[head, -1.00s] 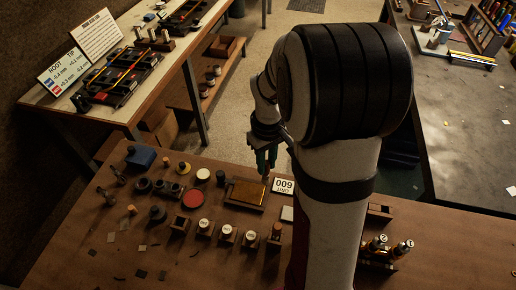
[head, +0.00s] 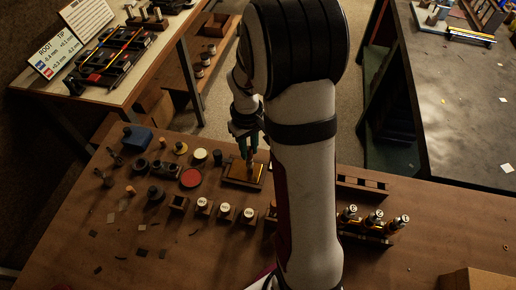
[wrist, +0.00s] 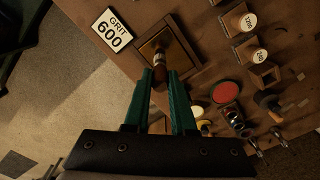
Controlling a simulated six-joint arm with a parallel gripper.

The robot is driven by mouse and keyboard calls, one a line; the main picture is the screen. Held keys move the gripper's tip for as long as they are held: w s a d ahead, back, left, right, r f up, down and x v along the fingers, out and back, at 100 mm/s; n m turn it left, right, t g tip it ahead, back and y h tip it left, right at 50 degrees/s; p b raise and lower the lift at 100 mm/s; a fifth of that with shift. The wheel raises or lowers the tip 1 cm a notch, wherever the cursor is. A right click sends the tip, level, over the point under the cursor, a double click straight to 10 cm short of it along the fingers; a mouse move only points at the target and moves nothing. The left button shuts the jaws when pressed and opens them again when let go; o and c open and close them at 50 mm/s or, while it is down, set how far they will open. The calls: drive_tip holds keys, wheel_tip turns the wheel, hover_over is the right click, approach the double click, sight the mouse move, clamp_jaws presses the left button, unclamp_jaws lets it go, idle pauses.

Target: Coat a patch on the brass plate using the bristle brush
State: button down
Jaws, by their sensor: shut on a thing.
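The brass plate (head: 240,174) lies in a dark, shallow frame on the brown workbench. It also shows in the wrist view (wrist: 178,50), under the brush. My gripper (head: 252,150) is above the plate's right part in the head view. Its green fingers (wrist: 168,82) are shut on a slim brush (wrist: 159,66), which points down at the plate. The bristle tip is small and dark, and I cannot tell whether it touches the brass. No coated patch can be made out.
A "GRIT 600" sign (wrist: 110,31) stands beside the plate. A red disc (head: 191,178), a pale round pad (head: 200,155) and several labelled blocks (head: 202,205) stand near it. Bottles in a rack (head: 374,220) are right of my arm. The bench's front left is mostly clear apart from scraps.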

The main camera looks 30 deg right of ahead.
drive_tip(key=shift+w+a, duration=1.6)
drive_tip(key=shift+a, duration=1.1)
wheel_tip(320, 180, up, 6)
drive_tip(key=shift+r, duration=0.25)
idle(0.8)
idle(0.6)
